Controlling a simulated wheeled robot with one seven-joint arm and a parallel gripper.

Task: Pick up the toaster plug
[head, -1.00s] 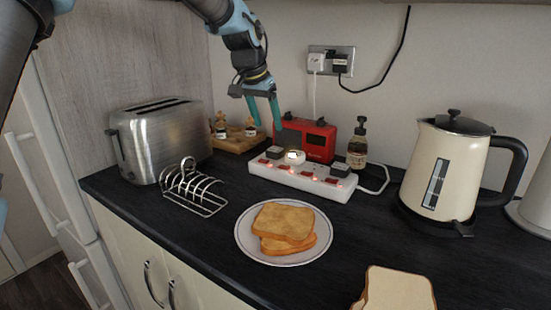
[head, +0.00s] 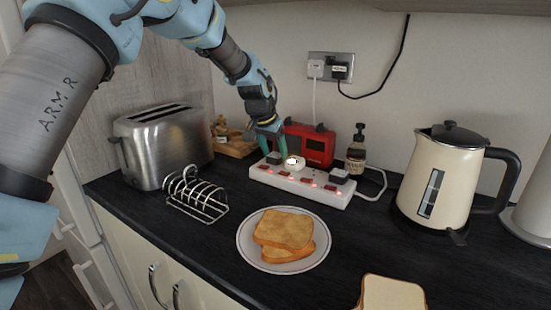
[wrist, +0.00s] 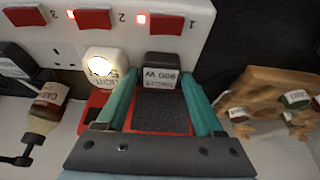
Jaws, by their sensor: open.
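A black plug (wrist: 161,73) with a small printed label sits in socket 1 of the white power strip (wrist: 240,12); in the head view this plug (head: 273,158) is at the strip's left end. The label appears inverted and is too small to read surely. My gripper (wrist: 160,80) is open, its teal fingertips on either side of the black plug; I cannot tell whether they touch it. My gripper (head: 270,142) in the head view reaches down over the strip's left end. The metal toaster (head: 165,148) stands at the left.
A white plug (wrist: 104,66) with a lit lamp sits close beside the left finger. Another black plug (head: 339,177) is at the strip's right end. A red radio (head: 312,145) stands behind. A toast rack (head: 197,195) and plate (head: 245,240) are in front.

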